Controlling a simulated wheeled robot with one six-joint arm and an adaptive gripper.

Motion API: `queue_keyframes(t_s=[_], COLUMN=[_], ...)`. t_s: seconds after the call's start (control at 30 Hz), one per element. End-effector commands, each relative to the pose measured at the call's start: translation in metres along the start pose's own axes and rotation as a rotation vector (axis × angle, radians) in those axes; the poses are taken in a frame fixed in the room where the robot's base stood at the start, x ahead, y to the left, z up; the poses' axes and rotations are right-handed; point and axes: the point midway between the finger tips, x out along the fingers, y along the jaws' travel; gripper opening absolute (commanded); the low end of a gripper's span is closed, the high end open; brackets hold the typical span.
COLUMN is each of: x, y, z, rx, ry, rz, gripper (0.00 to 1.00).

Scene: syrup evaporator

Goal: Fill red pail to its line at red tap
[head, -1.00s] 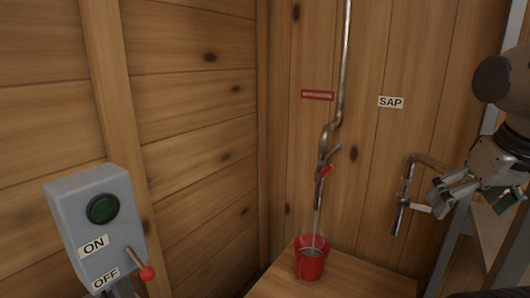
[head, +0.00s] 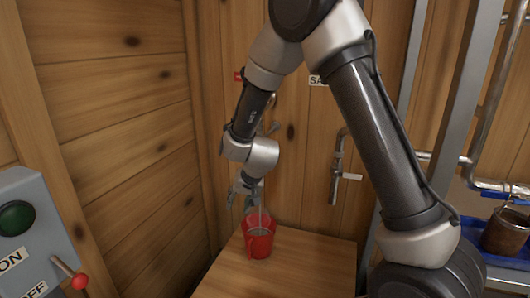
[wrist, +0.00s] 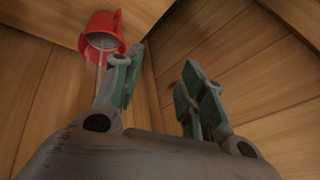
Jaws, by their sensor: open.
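The red pail (head: 259,243) stands upright on a wooden bench (head: 310,262) in the corner. A thin pale stream runs down into it. Its inside looks grey; I cannot make out the line or the level. My arm hides most of the red tap, including its red handle; a small grey piece (head: 273,128) shows beside the arm. My gripper (head: 246,194) is open, just above and slightly left of the pail, near the stream. In the wrist view the pail (wrist: 101,22) and stream lie beyond the left finger of my gripper (wrist: 160,68). Nothing shows between the fingers.
A second tap (head: 338,168) with a white handle is on the wall at right. A grey box (head: 30,225) with a green button and red-tipped lever stands at left. A metal post (head: 458,90) and a brown pail (head: 508,232) on a blue surface are at right.

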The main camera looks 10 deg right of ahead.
Motion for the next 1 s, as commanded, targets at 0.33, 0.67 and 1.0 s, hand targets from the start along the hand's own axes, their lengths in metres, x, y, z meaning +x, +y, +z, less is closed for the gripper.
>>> queue_keyframes(t_s=[0.33, 0.67, 1.0], x=[0.060, -0.038, -0.029], y=[0.027, 0.053, 0.076], z=[-0.133, -0.171, -0.215], rx=[0.431, 0.555, 0.558], ry=[0.903, 1.368, 1.374], rz=[0.121, 0.190, 0.187], gripper=[0.41, 0.41, 0.41])
